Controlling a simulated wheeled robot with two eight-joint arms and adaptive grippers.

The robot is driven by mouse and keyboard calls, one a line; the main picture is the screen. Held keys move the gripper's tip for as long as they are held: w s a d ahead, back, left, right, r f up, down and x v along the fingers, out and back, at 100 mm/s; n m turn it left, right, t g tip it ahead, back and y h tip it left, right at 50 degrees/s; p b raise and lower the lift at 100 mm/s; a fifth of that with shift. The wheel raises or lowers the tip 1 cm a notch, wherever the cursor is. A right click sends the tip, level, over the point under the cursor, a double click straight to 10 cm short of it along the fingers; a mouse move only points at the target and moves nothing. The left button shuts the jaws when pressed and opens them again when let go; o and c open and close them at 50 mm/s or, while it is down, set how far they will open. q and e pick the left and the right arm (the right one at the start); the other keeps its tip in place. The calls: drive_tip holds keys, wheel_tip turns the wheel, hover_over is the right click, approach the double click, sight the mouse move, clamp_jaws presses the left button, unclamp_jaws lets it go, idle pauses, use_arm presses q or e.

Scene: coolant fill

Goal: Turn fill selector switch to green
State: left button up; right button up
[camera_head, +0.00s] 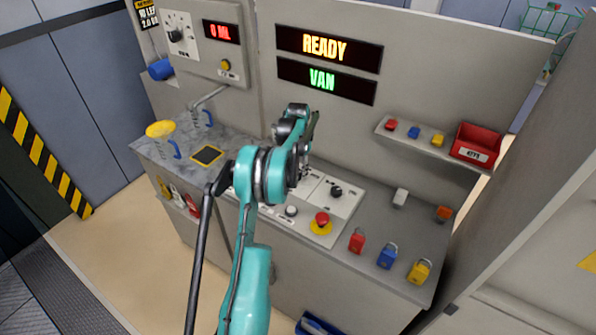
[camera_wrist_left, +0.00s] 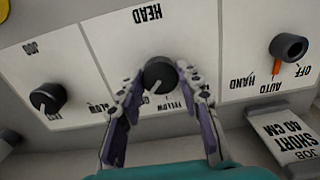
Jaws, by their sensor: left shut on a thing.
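In the left wrist view, my left gripper (camera_wrist_left: 162,80) is shut on a black round knob (camera_wrist_left: 159,73) with a white pointer line. The panel lettering appears upside down there: HEAD is above the knob and YELLOW beside it; other words are partly hidden by the fingers. In the head view, my teal left arm reaches the counter panel, and its wrist hides the fingertips and knob. Another black selector knob (camera_head: 176,34) is on the upper left wall panel, beside a red 0 ML display (camera_head: 221,32); its labels are too small to read. My right gripper is not in view.
A JOG knob (camera_wrist_left: 46,97) and a HAND/AUTO/OFF switch (camera_wrist_left: 289,46) flank the held knob. A red mushroom button (camera_head: 322,218) and several padlocks stand at right on the counter. A yellow-topped funnel (camera_head: 160,130) stands left. Displays (camera_head: 328,48) read READY and VAN.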

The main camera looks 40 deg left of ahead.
sight(298, 172)
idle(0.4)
use_arm(q)
drive_tip(key=o, duration=1.2)
drive_tip(key=shift+c, duration=0.2)
drive_tip(key=shift+r, duration=0.1)
wheel_tip(298, 172, up, 12)
